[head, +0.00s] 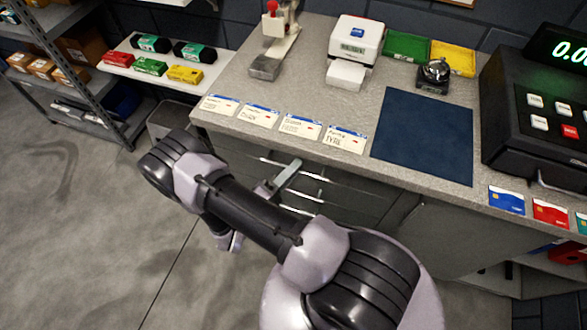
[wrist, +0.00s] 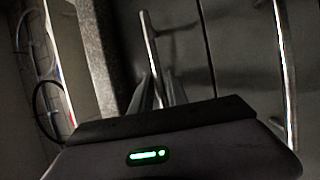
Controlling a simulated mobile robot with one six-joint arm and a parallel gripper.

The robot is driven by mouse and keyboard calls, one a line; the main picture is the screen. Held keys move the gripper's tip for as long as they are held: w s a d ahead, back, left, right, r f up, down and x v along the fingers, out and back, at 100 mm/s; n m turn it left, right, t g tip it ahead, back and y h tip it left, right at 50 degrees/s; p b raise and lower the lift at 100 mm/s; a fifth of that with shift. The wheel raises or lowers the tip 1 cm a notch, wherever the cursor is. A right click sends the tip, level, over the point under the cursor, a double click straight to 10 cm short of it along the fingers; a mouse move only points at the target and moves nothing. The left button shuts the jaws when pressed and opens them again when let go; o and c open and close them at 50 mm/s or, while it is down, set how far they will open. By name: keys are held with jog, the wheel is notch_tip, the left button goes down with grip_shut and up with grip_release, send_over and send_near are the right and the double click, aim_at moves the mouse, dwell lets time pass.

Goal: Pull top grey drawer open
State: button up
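The top grey drawer (wrist: 180,50) is under the counter and looks closed. Its bright bar handle (wrist: 149,45) runs down the wrist view to my gripper, and it also shows under the counter edge in the head view (head: 332,181). My gripper (wrist: 159,76) is at this handle, with one finger on each side of the bar. The fingers look apart, with a small gap beside the bar on the right. In the head view my arm hides most of the gripper; only a pale grey-green part (head: 284,179) shows in front of the drawers.
A second bar handle (wrist: 287,80) lies below the top one. The speckled counter (head: 225,118) overhangs the drawers and carries cards (head: 300,126), a blue mat (head: 424,135) and a till (head: 540,110). Shelves (head: 90,110) stand at left. The floor (head: 90,220) at left is clear.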

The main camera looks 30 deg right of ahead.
grip_shut()
dwell(1.3)
